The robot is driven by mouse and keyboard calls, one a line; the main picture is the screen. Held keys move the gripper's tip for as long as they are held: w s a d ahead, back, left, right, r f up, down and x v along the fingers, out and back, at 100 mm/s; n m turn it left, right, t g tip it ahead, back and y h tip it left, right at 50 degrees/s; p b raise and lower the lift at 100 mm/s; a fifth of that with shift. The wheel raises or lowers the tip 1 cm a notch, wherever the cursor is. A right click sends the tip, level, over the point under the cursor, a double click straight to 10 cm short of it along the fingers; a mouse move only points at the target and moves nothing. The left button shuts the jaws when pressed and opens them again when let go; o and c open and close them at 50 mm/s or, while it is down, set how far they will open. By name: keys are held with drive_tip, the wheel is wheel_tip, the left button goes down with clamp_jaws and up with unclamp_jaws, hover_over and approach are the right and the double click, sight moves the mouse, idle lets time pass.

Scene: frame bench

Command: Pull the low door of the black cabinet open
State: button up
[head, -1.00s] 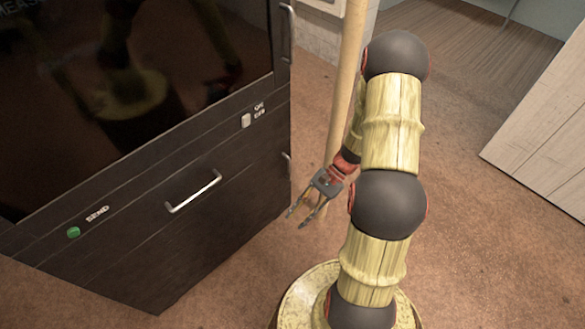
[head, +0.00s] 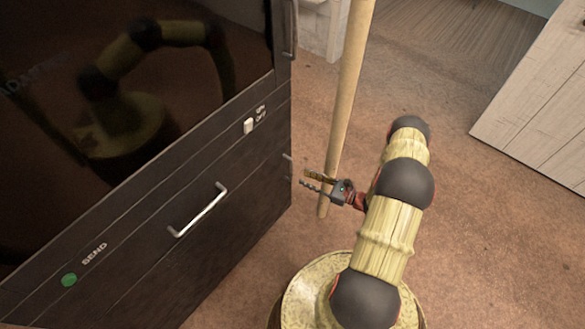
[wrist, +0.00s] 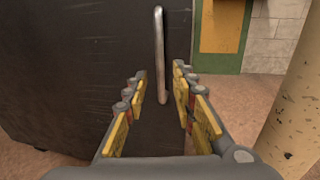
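The black cabinet (head: 235,215) stands at the left, its front angled towards me; it also shows in the wrist view (wrist: 75,70). A low upright handle on its right side (head: 288,167) shows edge-on in the head view. In the wrist view a metal bar handle (wrist: 160,60) stands upright on the dark face, straight ahead of my gripper. My gripper (head: 305,181) is beside the cabinet's right side, pointing left at it. Its fingers (wrist: 159,82) are apart, with the bar's lower part seen between them. I cannot tell whether they touch it. The door appears flush.
A wooden pole (head: 348,85) stands close behind my gripper, on the right in the wrist view (wrist: 303,110). The cabinet front has a silver handle (head: 199,211), a green button (head: 69,280) and a white switch (head: 248,126). A pale wooden panel (head: 540,105) stands at right. Brown floor between is clear.

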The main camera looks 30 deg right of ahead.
sight(291, 171)
drive_tip(key=x, duration=0.2)
drive_tip(key=b+x, duration=0.1)
drive_tip(key=x, duration=0.2)
drive_tip(key=b+x, duration=0.1)
drive_tip(key=x, duration=0.1)
drive_tip(key=shift+w+a+r, duration=0.2)
drive_tip(key=shift+w+r, duration=0.2)
drive_tip(key=shift+c, duration=1.2)
drive_tip(key=c, duration=0.4)
clamp_jaws()
